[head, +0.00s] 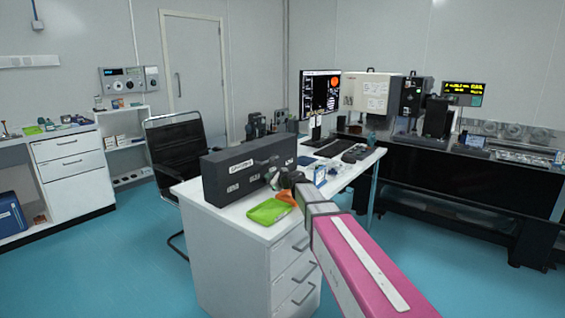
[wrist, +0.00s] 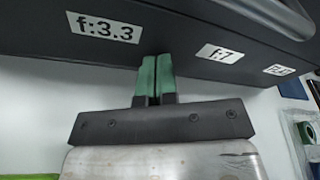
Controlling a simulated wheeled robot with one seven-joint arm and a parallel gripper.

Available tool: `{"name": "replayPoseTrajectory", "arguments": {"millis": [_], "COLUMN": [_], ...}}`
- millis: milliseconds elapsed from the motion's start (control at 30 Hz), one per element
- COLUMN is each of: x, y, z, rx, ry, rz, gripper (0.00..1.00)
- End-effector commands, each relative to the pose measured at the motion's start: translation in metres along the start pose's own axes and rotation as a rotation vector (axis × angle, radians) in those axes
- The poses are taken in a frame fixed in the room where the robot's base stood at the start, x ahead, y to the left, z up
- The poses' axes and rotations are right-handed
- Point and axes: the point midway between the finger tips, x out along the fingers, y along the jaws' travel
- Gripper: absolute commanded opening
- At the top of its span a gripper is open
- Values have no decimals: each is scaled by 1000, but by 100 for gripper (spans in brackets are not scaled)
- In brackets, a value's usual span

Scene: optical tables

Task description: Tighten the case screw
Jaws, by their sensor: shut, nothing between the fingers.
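A long dark grey case (head: 228,180) stands on the white desk; its face carries white labels, and the wrist view shows the case (wrist: 150,42) with labels reading f:3.3 and f:7. My gripper (head: 268,172) is in front of the case's labelled face. In the wrist view my gripper (wrist: 157,60) has its two green fingertips pressed together, empty, at the lower edge of the face between the two labels. Whether the tips touch the case, I cannot tell. I cannot make out a case screw in either view. A grey curved handle (wrist: 275,15) shows on the case.
A lime-green item (head: 267,212) lies on the white desk (head: 235,222) near its front edge, beside my arm. A monitor (head: 320,93) and keyboard stand farther back. A black chair (head: 178,145) is left of the desk. The blue floor at left is clear.

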Motion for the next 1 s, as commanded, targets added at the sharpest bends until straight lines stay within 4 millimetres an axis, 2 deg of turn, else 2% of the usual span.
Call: {"name": "replayPoseTrajectory", "arguments": {"millis": [33, 1000], "x": [13, 16], "y": [-3, 6], "z": [2, 1], "rx": [2, 3], "ry": [-6, -4], "rz": [4, 14], "gripper": [0, 0]}}
